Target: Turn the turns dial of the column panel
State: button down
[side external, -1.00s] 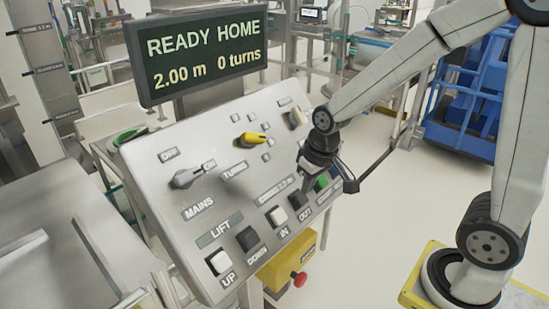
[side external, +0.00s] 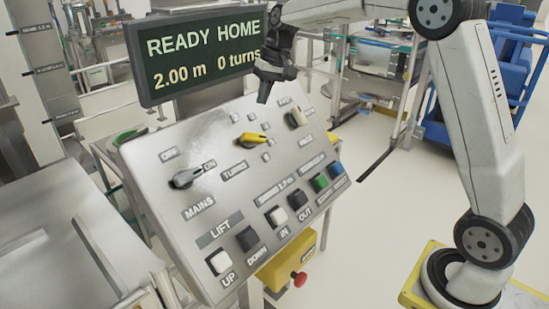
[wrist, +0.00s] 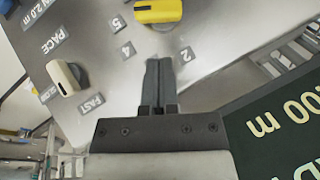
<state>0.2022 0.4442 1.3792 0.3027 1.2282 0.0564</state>
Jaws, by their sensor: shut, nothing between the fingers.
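The column panel (side external: 165,150) is a tilted grey metal box. Its turns dial (side external: 250,139) has a yellow pointer knob above the TURNS label. The knob is partly in the wrist view (wrist: 158,11), at the top edge, with marks 5, 4 and 2 nearby. My gripper (side external: 263,98) hangs over the panel's upper part, in front of the display's right edge. It is shut and empty. In the wrist view my fingertips (wrist: 158,64) point toward the yellow knob, with a gap between.
The display (side external: 200,50) reads READY HOME, 2.00 m, 0 turns. A cream pace knob (side external: 297,118) sits right of the turns dial, and the grey mains switch (side external: 187,178) left of it. Several buttons line the lower panel. A red emergency knob (side external: 299,279) is below.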

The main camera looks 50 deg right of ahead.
notch_tip(320, 180, up, 6)
jog(key=w+d+y, duration=0.1)
jog(key=w+d, duration=0.1)
jog(key=w, duration=0.1)
jog(key=shift+f, duration=0.15)
jog(key=shift+f, duration=0.15)
send_over(253, 138)
jog(key=w+d, duration=0.3)
jog(key=w, duration=0.2)
notch_tip(253, 138, down, 9)
jog(key=shift+s+a+f, duration=0.1)
jog(key=shift+s+f, duration=0.05)
jog(key=shift+f, duration=0.05)
jog(key=shift+s+a+f, duration=0.85)
jog(key=shift+s+f, duration=0.2)
jog(key=shift+f, duration=0.1)
